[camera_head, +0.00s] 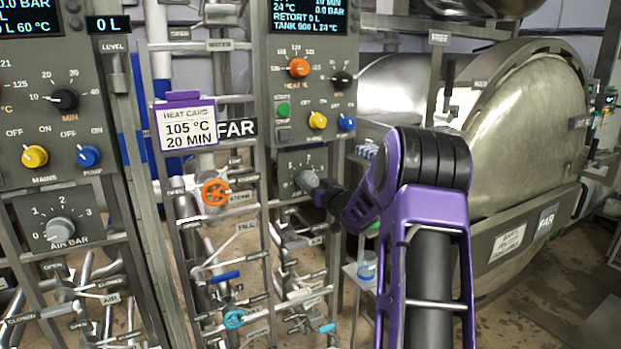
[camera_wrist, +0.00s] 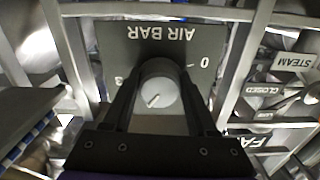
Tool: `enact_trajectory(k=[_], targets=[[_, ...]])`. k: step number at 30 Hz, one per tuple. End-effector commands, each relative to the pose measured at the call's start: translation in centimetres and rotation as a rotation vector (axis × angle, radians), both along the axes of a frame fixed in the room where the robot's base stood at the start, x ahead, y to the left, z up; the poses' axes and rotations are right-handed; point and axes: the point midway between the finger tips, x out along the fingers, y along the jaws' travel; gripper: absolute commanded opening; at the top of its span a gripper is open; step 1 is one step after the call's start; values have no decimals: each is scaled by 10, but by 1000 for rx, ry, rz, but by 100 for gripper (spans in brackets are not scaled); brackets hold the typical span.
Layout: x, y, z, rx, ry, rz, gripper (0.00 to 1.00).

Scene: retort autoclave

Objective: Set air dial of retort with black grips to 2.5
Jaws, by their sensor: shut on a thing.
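The grey air dial (camera_head: 306,180) sits on the lower plate of the panel beside the FAR sign, its scale partly hidden by my arm. In the wrist view the dial (camera_wrist: 158,92) shows under an upside-down AIR BAR label, with 0 at right and 3 at left. Its pale pointer mark points down-left in that view; the exact reading cannot be told. My gripper (camera_wrist: 158,88) is shut on the dial, one finger on each side. It also shows in the head view (camera_head: 320,190). The large retort (camera_head: 530,110) carries a FAR sign; a dark-gripped handle stands at its left.
Another AIR BAR dial (camera_head: 60,230) is on the left panel, with its pointer hidden from clear reading. An orange steam valve wheel (camera_head: 215,192), a blue wheel (camera_head: 234,319) and pipes crowd the space left of and below my gripper. A heat card (camera_head: 187,126) hangs between the panels.

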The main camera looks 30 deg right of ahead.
Motion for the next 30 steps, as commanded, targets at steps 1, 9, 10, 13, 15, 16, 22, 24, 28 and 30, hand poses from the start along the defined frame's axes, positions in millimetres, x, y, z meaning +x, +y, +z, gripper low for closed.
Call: enact_trajectory(k=[1, 9, 10, 13, 15, 16, 22, 24, 28, 30], targets=[[0, -1, 1, 33, 3, -2, 2], [0, 0, -1, 157, 7, -1, 2], [0, 0, -1, 164, 8, -1, 2], [0, 0, -1, 186, 8, -1, 2], [0, 0, -1, 194, 9, -2, 2], [0, 0, -1, 197, 9, -2, 2], [0, 0, -1, 202, 9, -1, 2], [0, 0, -1, 202, 9, -1, 2], [0, 0, -2, 201, 10, -1, 2], [0, 0, -1, 201, 9, -1, 69]])
